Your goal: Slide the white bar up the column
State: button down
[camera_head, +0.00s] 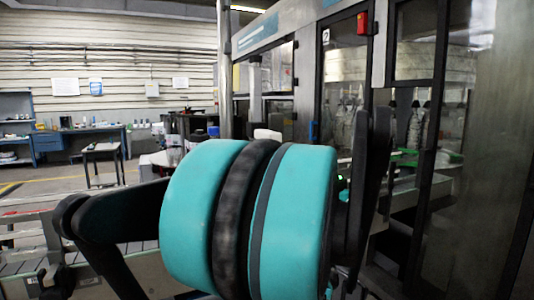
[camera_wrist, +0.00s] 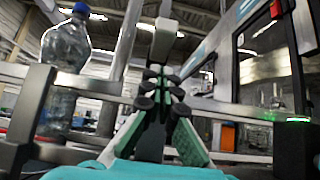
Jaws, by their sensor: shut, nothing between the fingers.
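My gripper (camera_wrist: 160,76) shows in the wrist view with its green-backed fingers and black pads closed together, and nothing is between them. A white bar-like piece (camera_wrist: 163,40) stands just beyond and above the fingertips; I take it for the white bar. Whether the tips touch it, I cannot tell. A pale metal column (camera_wrist: 124,55) rises to its left, slightly tilted in the picture. In the head view my teal arm links hide the gripper. A small whitish piece (camera_head: 267,134) shows above them, possibly the same bar. A tall metal post (camera_head: 224,70) stands behind.
A clear bottle (camera_wrist: 65,65) with a blue cap stands close at the left in the wrist view, behind a metal rail (camera_wrist: 95,88). Glass machine doors (camera_head: 340,80) rise at the right. A small table (camera_head: 102,152) and open floor lie far left.

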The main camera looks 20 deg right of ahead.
aim_at(272, 133)
jog(key=x, duration=1)
jog(key=shift+w+r, duration=0.1)
jog(key=shift+r, duration=0.05)
notch_tip(272, 133, up, 14)
jog(key=shift+f, duration=0.1)
dwell(0.6)
jog(key=shift+f, duration=0.1)
